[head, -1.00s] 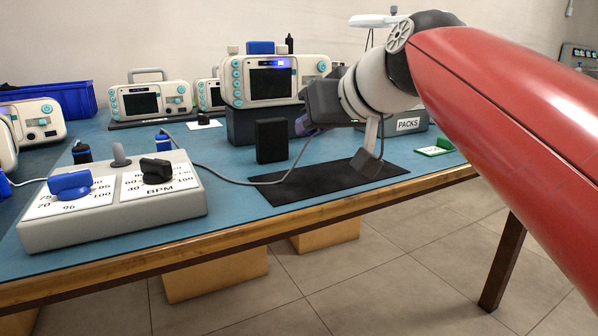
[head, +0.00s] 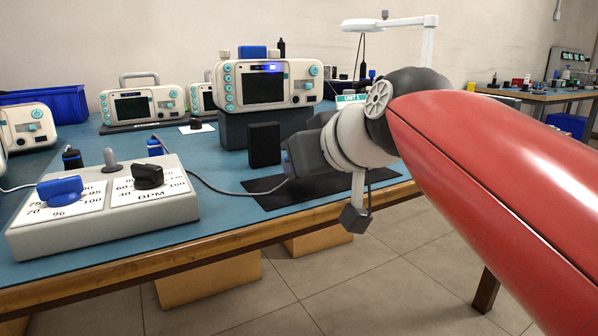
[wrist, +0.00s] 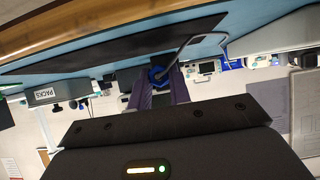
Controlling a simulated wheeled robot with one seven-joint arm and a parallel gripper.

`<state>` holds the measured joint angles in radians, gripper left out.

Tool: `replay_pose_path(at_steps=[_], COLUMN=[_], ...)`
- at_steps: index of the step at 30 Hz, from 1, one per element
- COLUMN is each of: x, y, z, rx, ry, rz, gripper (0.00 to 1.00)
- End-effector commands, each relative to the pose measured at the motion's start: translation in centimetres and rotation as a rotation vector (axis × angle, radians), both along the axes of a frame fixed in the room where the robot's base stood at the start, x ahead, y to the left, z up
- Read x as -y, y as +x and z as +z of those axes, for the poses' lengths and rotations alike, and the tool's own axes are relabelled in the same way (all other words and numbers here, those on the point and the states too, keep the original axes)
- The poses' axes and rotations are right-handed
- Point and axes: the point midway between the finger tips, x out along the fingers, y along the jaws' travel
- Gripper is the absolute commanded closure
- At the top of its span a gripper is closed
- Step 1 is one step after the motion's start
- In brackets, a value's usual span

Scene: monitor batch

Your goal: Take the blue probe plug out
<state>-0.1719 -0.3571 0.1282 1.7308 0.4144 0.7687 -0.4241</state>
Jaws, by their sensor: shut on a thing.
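The blue probe plug (wrist: 157,75) shows in the wrist view between my two purple fingertips, with a grey cable curving away to its right. My gripper (wrist: 161,86) is shut on it. In the head view my gripper (head: 288,165) is low over the black mat (head: 265,200), in front of the monitor (head: 262,97) on its dark stand (head: 235,132). The plug appears clear of any socket; its tip is hard to see. The cable (head: 225,190) runs from my fingers left to the grey tester box (head: 110,226).
A black block (head: 264,145) stands just left of my gripper. The tester box bears a blue knob (head: 60,191) and a black knob (head: 148,176). More monitors (head: 143,103) and a blue bin (head: 60,108) are at the back left. The table's wooden front edge (head: 130,269) is close.

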Motion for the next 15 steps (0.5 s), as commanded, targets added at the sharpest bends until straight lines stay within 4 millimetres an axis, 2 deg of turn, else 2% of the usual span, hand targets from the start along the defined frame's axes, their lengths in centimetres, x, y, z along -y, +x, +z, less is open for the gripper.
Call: replay_pose_path(at_steps=[15], x=[0.0], y=[0.0], z=[-1.4], rx=[-0.002], ry=[0.001], rz=[0.000], gripper=[1.00])
